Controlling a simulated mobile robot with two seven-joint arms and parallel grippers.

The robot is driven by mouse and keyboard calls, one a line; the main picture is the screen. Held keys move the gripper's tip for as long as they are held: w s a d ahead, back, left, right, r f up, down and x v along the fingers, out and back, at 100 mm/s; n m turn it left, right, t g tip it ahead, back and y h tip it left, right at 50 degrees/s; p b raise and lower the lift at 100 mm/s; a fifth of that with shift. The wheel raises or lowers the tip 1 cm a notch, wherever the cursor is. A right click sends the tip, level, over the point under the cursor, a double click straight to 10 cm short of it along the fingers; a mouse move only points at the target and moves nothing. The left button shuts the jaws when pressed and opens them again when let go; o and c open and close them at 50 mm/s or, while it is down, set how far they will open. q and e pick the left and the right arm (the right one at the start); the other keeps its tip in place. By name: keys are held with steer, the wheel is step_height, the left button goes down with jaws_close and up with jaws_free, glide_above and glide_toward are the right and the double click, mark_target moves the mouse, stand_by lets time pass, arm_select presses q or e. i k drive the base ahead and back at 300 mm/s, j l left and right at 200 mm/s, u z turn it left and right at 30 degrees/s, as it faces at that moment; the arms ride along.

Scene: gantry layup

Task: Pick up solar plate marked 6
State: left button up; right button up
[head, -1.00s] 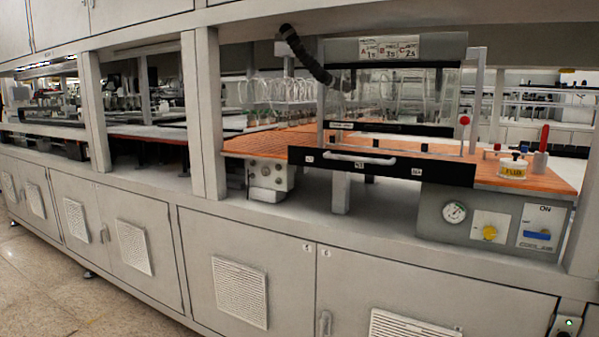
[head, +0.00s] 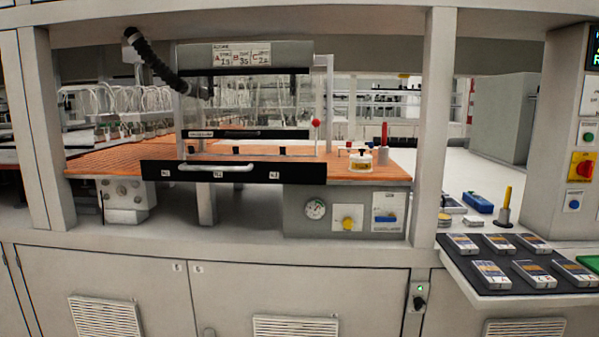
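Several small flat plates lie in two rows on a dark mat (head: 460,272) on a shelf at the lower right of the head view. The front row has a plate at the left (head: 491,275), one in the middle (head: 533,274) and one at the right (head: 575,274). The back row has a plate at the left (head: 462,243), one in the middle (head: 499,243) and one at the right (head: 534,243). Their marks are too small to read, so I cannot tell which is marked 6. Neither of my grippers is in view.
A bench with an orange slatted top (head: 120,158) and a black front drawer (head: 240,172) stands left of a pale post (head: 432,120). A blue object (head: 478,203) and a yellow-handled tool (head: 506,205) stand behind the mat. A control cabinet (head: 560,120) rises at the right.

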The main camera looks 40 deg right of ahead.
mark_target(535, 245)
steer(key=z, duration=2.65)
steer(key=i+l+u, duration=0.1)
steer(key=u, duration=0.7)
steer(key=l+u, duration=0.3)
steer(key=l, duration=0.15)
steer(key=l+u, duration=0.3)
steer(key=l, duration=0.15)
steer(key=l+u, duration=0.15)
steer(key=l, duration=0.75)
